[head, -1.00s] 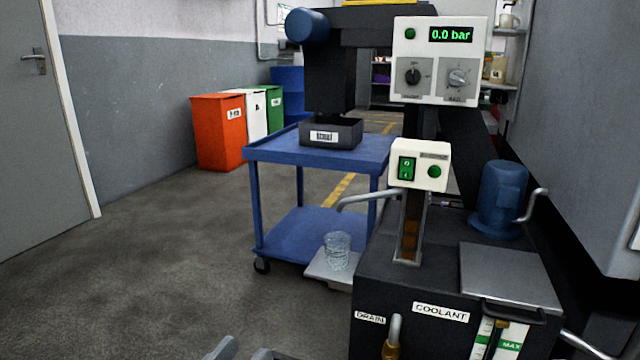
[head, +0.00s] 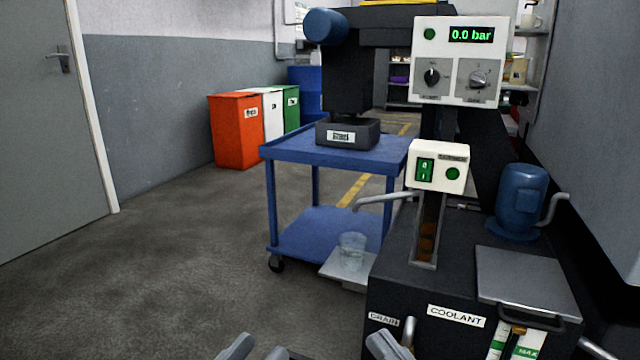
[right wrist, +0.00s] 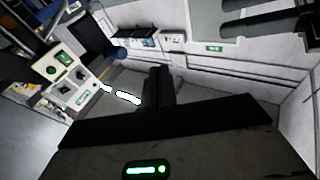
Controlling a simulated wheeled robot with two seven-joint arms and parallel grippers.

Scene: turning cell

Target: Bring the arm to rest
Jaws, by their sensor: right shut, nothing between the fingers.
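My left gripper (head: 256,349) shows at the bottom edge of the head view, left of the coolant tank. Its two grey fingers stand apart with floor between them, and nothing is seen in them. My right gripper (head: 388,346) shows at the bottom edge, in front of the tank's drain side. It is shut and empty. Most of both arms lies below the picture. The right wrist view is tilted and shows the white control panel (right wrist: 73,78) at its left.
The black coolant tank (head: 405,270) stands close at the right, with a blue motor (head: 521,195) and a drain pipe. A glass (head: 351,252) stands on a small plate beside it. A blue trolley (head: 330,228) and coloured bins (head: 236,130) are behind. The floor at left is clear.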

